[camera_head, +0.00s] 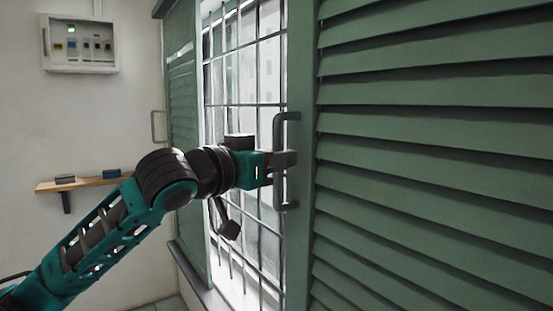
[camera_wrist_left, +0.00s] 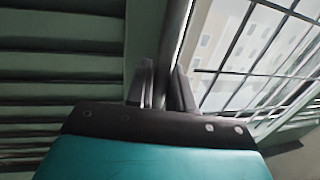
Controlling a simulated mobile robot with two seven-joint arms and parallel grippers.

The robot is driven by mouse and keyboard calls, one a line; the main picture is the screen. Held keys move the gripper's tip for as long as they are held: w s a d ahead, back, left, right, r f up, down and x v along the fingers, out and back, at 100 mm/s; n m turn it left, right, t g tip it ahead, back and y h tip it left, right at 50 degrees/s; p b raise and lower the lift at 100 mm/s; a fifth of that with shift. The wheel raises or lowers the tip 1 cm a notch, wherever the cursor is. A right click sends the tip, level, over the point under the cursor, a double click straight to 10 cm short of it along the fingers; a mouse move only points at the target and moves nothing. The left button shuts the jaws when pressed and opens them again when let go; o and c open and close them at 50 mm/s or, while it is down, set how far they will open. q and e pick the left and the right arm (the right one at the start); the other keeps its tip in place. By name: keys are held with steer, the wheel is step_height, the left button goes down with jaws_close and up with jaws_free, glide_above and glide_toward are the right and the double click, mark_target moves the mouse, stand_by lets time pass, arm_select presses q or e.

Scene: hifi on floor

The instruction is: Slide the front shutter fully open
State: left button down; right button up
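The front shutter (camera_head: 430,140) is a green louvred panel filling the right of the head view; its louvres also show at the left of the left wrist view (camera_wrist_left: 60,75). Its grey upright bar handle (camera_head: 279,132) stands on the shutter's left edge. My left gripper (camera_head: 283,160) is at the middle of this handle. In the left wrist view the handle bar (camera_wrist_left: 177,35) runs down between the two fingers (camera_wrist_left: 163,92), which look closed around it. The fingertip contact is partly hidden. My right gripper is not in view.
A barred window (camera_head: 243,75) shows left of the front shutter. Another green shutter (camera_head: 183,90) with a handle (camera_head: 158,126) is behind, at the window's left. A wooden shelf (camera_head: 90,182) and a white switch box (camera_head: 80,45) are on the left wall.

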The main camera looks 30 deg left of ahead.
arm_select(q)
steer(key=c, duration=1.2)
jaws_free()
steer(key=shift+s+d, duration=0.1)
steer(key=shift+d, duration=0.25)
steer(key=shift+a, duration=0.1)
steer(key=shift+s+a+b, duration=0.4)
steer(key=shift+s+b, duration=0.5)
steer(key=shift+s, duration=1.2)
steer(key=shift+s+a+b, duration=0.4)
steer(key=shift+s+b, duration=0.55)
steer(key=shift+s, duration=1.2)
steer(key=shift+s+a+b, duration=0.4)
steer(key=shift+s+b, duration=0.5)
steer(key=shift+s, duration=1.2)
